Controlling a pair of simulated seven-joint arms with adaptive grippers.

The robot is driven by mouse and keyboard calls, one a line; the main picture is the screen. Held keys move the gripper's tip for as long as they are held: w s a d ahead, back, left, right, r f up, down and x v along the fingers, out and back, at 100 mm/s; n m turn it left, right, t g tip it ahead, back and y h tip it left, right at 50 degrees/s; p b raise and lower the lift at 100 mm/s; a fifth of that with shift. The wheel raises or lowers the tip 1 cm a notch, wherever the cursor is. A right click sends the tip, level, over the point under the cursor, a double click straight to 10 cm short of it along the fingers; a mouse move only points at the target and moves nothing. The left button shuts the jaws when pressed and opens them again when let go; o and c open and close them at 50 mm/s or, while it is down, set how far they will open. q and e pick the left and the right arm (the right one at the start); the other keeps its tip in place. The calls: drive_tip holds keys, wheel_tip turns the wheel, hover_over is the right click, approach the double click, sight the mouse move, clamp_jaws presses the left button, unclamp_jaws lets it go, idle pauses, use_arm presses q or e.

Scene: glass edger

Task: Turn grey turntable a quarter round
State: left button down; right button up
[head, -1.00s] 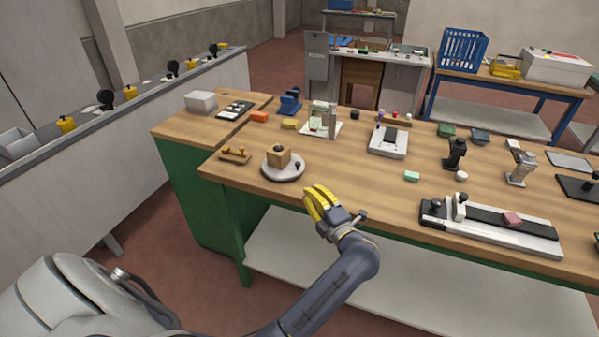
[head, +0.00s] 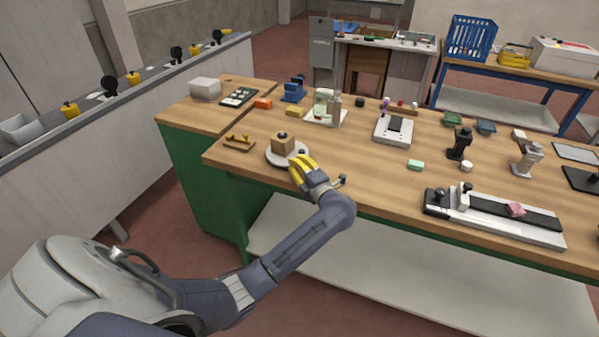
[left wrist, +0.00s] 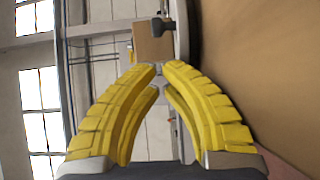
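The grey turntable (head: 275,157) is a round disc near the left front edge of the bench, with a wooden block (head: 282,144) on it. My left gripper (head: 299,160), with yellow fingers, is at the disc's front right side and covers part of it. In the left wrist view the fingertips (left wrist: 161,70) come together with nothing visible between them. Beyond them show the wooden block (left wrist: 153,45), a dark knob (left wrist: 163,26) and the disc's grey edge (left wrist: 187,35). In the head view the knob is hidden behind the gripper. I cannot tell whether the fingers touch the turntable. My right gripper is not in view.
A wooden holder (head: 239,143) stands left of the turntable. A yellow block (head: 296,112) and a bottle on a white tray (head: 335,112) are behind it. A green block (head: 416,165) lies to the right. The bench front between there and the turntable is clear.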

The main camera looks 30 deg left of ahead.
use_arm(q)
drive_tip(key=shift+w+a, duration=0.2)
drive_tip(key=shift+w, duration=0.4)
drive_tip(key=shift+w+a, duration=0.15)
drive_tip(key=shift+w, duration=0.45)
drive_tip(key=shift+w, duration=0.8)
